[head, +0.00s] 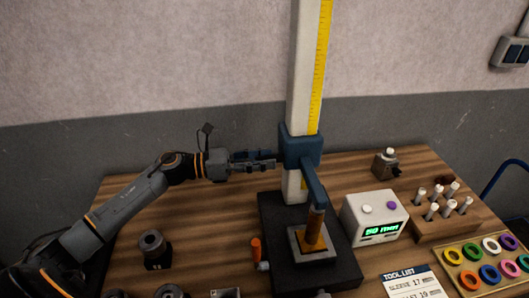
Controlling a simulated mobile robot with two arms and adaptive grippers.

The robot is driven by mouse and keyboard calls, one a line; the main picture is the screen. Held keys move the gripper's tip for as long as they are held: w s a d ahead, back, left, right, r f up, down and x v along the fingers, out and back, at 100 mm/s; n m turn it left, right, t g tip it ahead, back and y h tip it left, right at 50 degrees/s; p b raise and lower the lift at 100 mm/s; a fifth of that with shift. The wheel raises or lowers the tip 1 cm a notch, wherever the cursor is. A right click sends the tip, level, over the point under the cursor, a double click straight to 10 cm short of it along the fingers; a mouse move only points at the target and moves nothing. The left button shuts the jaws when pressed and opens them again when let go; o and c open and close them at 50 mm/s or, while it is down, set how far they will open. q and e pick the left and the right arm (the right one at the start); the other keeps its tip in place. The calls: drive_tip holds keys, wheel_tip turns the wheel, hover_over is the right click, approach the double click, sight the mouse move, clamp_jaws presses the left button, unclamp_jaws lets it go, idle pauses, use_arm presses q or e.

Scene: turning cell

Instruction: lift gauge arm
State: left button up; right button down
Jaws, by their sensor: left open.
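The height gauge has a white column (304,75) with a yellow scale (321,60). A blue slider (299,148) sits low on the column, and its blue gauge arm (315,187) reaches forward and down. The arm's end is at the top of an orange-brown part (314,232); I cannot tell if they touch. That part stands on a grey block (298,244) on the dark base (275,215). My left gripper (265,160) is open, just left of the slider, fingers pointing at it. I cannot tell whether it touches. My right gripper is not in view.
A white display box (375,218) with green digits stands right of the gauge. A wooden pin rack (443,228), a tray of coloured rings (488,264) and a tool list (410,284) are farther right. An orange-handled tool (256,249) lies left of the base.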

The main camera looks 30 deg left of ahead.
use_arm(q)
drive_tip(key=shift+w+d, duration=0.2)
drive_tip(key=shift+d, duration=0.05)
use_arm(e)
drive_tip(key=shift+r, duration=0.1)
use_arm(q)
clamp_jaws()
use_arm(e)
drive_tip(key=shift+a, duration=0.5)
use_arm(q)
drive_tip(key=shift+a, duration=0.1)
